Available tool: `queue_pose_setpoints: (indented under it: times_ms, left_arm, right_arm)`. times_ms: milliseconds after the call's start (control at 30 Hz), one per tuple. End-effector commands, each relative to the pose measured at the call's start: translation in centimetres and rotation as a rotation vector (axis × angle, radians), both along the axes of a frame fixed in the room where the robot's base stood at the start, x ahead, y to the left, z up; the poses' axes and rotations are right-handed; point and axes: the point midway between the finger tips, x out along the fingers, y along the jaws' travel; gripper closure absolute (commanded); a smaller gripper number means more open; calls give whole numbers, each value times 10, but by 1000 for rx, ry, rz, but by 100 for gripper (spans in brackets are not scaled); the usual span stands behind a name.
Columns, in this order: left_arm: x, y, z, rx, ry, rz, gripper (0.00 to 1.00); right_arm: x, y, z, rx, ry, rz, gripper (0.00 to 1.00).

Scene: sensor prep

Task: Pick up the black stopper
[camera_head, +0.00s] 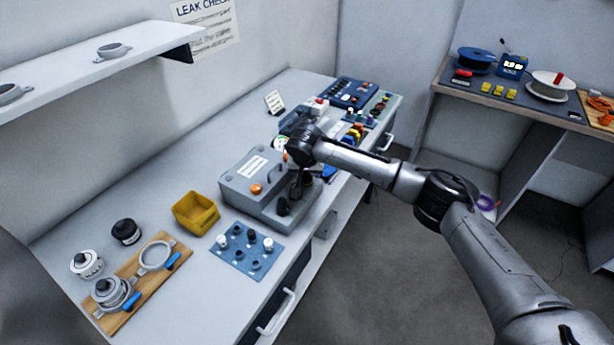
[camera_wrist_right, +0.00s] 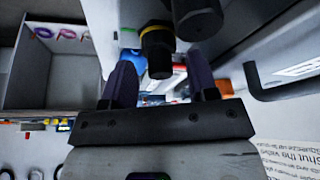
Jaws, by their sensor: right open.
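Several small black and white stopper-like pieces sit on a blue mat (camera_head: 232,262) on the bench; a black one (camera_head: 251,234) is near its back edge. My right gripper (camera_head: 299,190) points down beside the grey machine (camera_head: 245,188), right of the mat. In the right wrist view my right gripper (camera_wrist_right: 163,78) has its two dark fingers apart. A black cylinder with a yellow band (camera_wrist_right: 157,48) shows between them, apparently not gripped. I cannot tell whether it is the stopper. My left gripper is not in view.
A yellow bin (camera_head: 196,213) stands behind the mat. A darker cylinder (camera_wrist_right: 197,18) hangs close by in the wrist view.

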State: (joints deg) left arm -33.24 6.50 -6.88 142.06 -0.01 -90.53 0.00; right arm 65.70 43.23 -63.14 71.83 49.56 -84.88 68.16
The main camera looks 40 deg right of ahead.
Motion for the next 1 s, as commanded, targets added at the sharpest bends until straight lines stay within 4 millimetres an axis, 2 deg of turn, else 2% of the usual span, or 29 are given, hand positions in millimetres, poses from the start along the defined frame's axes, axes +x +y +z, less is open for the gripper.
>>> queue_pose_setpoints:
  times_ms: [167, 733, 1000]
  left_arm:
    - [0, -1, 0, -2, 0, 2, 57]
    - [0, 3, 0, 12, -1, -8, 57]
    - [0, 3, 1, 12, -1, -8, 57]
  right_arm:
    - [0, 0, 0, 0, 0, 0, 46]
    - [0, 0, 0, 0, 0, 0, 99]
    - [0, 0, 2, 1, -1, 0, 99]
